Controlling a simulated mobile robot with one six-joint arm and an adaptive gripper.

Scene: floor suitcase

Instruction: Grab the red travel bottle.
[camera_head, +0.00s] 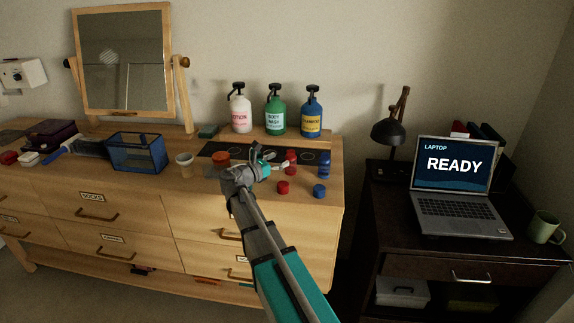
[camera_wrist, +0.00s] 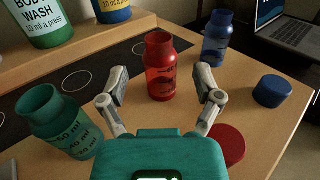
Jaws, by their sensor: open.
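The red travel bottle (camera_wrist: 160,68) stands upright and uncapped on the dresser top in the wrist view. It is partly hidden behind my arm's end in the head view (camera_head: 291,157). My gripper (camera_wrist: 161,88) is open, with one finger to the left and one to the right of the bottle's lower body. I cannot tell whether the fingers touch it.
A green travel bottle (camera_wrist: 60,122) stands left of my gripper. A blue bottle (camera_wrist: 217,38), blue cap (camera_wrist: 272,91) and red cap (camera_wrist: 228,143) are to the right. Large pump bottles, including the body wash (camera_head: 275,112), stand behind on a raised shelf. The dresser's right edge is near.

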